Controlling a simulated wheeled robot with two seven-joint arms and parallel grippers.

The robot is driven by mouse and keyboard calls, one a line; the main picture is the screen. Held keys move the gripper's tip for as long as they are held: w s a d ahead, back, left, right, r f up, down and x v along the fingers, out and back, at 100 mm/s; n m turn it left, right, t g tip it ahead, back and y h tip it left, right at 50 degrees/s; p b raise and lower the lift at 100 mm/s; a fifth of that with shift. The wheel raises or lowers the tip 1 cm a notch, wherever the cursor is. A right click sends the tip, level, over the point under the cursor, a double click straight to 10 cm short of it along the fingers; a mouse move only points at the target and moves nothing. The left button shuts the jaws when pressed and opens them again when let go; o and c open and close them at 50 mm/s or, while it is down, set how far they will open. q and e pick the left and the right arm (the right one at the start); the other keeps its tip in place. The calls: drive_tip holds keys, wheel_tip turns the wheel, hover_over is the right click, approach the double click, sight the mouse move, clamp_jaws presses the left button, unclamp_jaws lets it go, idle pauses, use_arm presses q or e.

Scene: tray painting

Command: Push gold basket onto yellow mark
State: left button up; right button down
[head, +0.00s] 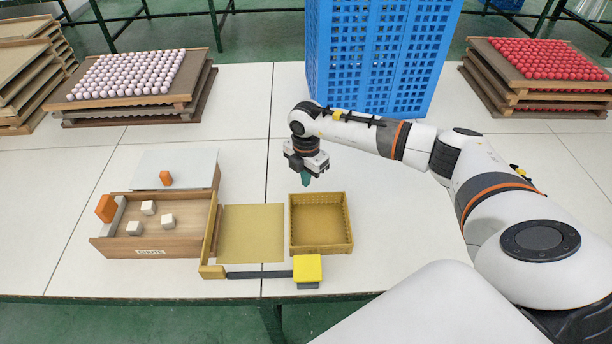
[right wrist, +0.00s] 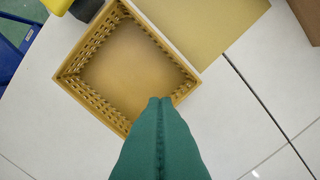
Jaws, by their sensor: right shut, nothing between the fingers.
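The gold basket (head: 345,222) is an empty, open, square basket with lattice walls. It stands on the white table just right of the yellow mark (head: 250,233), a flat dull-yellow square, with a narrow gap between them. In the right wrist view the basket (right wrist: 92,102) fills the upper left and the mark (right wrist: 205,25) lies at the top right. My right gripper (head: 306,182) has teal fingers, shut and empty, pointing down near the basket's far edge. In the right wrist view its fingertips (right wrist: 160,100) overlap the basket's rim; contact cannot be told. My left gripper is not in view.
A wooden box (head: 168,245) with white cubes stands left of the mark. A yellow block (head: 307,268) and dark strip lie along the near side. A tall blue crate (head: 380,50) stands behind my right gripper. Stacked trays of balls sit at the back corners.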

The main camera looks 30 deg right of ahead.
drive_tip(key=b, duration=0.7)
hover_over(306, 215)
drive_tip(key=shift+f, duration=5.4)
